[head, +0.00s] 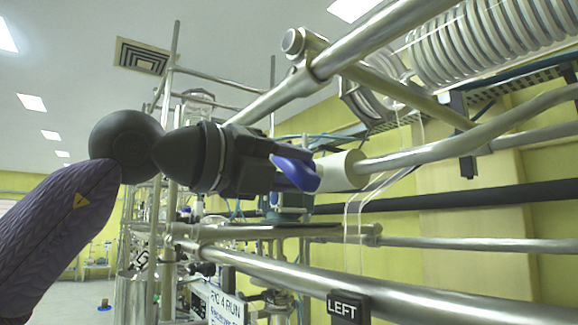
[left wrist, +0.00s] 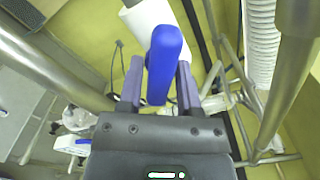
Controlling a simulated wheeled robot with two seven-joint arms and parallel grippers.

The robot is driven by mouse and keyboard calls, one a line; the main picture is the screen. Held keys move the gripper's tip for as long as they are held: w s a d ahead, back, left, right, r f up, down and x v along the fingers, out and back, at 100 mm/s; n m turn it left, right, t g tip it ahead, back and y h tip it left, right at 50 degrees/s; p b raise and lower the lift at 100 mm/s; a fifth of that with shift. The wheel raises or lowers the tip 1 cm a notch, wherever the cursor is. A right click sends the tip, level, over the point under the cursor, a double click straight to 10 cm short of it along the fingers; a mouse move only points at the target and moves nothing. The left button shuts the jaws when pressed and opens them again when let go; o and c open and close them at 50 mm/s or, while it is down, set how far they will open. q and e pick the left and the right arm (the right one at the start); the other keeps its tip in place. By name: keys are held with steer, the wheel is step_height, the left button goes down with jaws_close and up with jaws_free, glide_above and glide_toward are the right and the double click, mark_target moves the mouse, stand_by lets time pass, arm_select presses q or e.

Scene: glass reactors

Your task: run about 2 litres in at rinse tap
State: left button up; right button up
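A tap with a blue lever handle (head: 303,172) and a white cylindrical body (head: 341,170) sits at mid-picture in the head view, on a steel pipe. Which tap it is cannot be read. My left gripper (head: 288,170) is at the blue lever. In the left wrist view the lever (left wrist: 164,62) stands between the two purple-grey fingers of my left gripper (left wrist: 160,78), with a narrow gap beside it, so the fingers look open around it. The white body (left wrist: 148,20) lies just beyond. My right gripper is not in view.
Steel pipes cross the front, one bearing a "LEFT" sign (head: 344,307). A slanting pipe (head: 360,45) passes above my gripper. A metal coil (head: 490,40) hangs at upper right. A rig sign (head: 217,303) is lower down. Open floor (head: 82,300) shows at left.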

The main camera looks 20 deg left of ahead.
arm_select(q)
jaws_close()
steer(key=shift+m, duration=0.4)
steer(key=m, duration=0.4)
steer(key=shift+f, duration=0.1)
steer(key=m, duration=0.5)
steer(key=shift+m, duration=0.4)
steer(key=shift+m+p, duration=0.3)
steer(key=shift+o, duration=2.3)
jaws_free()
steer(key=shift+a, duration=0.1)
